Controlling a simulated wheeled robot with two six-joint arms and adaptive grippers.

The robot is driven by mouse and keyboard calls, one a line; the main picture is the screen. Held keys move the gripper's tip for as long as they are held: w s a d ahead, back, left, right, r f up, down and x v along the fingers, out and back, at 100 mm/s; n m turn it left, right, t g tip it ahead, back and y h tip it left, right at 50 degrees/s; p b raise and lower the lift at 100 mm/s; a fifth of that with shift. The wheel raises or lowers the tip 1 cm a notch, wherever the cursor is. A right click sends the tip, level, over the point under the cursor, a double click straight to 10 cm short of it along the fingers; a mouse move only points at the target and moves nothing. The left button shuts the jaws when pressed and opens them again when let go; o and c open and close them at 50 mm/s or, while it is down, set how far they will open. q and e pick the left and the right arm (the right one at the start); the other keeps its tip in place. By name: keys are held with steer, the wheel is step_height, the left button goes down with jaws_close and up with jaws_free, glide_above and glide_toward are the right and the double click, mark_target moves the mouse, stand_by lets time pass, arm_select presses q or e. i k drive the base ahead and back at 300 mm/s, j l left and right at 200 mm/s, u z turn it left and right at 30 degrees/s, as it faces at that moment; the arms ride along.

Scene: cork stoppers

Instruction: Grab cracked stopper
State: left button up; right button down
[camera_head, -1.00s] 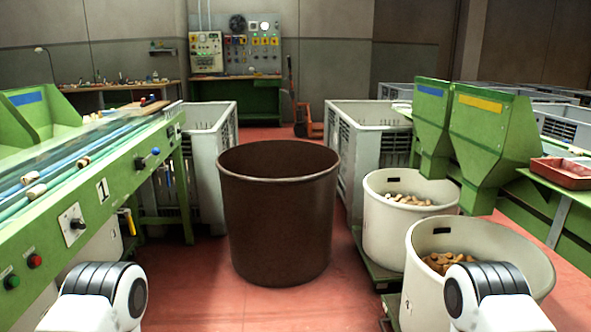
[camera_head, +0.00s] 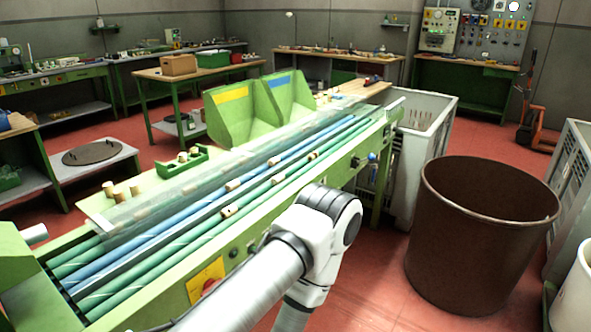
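Several cork stoppers lie on the rollers of the green sorting machine (camera_head: 262,242) to the left. One stopper with dark marks (camera_head: 229,210) lies near the front rollers; I cannot tell if these are cracks. Another stopper (camera_head: 232,185) lies behind it, and more (camera_head: 278,179) lie further along. My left arm crosses the front of the machine, and its gripper is not visible. My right gripper is out of the picture too.
A large brown bin (camera_head: 478,235) stands on the red floor right of the machine. A grey crate (camera_head: 425,150) is behind it. Two green chutes (camera_head: 240,112) rise at the machine's back. A small green tray (camera_head: 182,163) holds several stoppers.

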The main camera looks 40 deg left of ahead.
mark_target(272, 161)
steer(key=i+u, duration=0.1)
steer(key=u, duration=0.3)
steer(key=i+l+u, duration=0.1)
steer(key=u, duration=0.35)
steer(key=i+l+u, duration=0.1)
steer(key=u, duration=0.3)
steer(key=i+l+u, duration=0.1)
steer(key=u, duration=0.3)
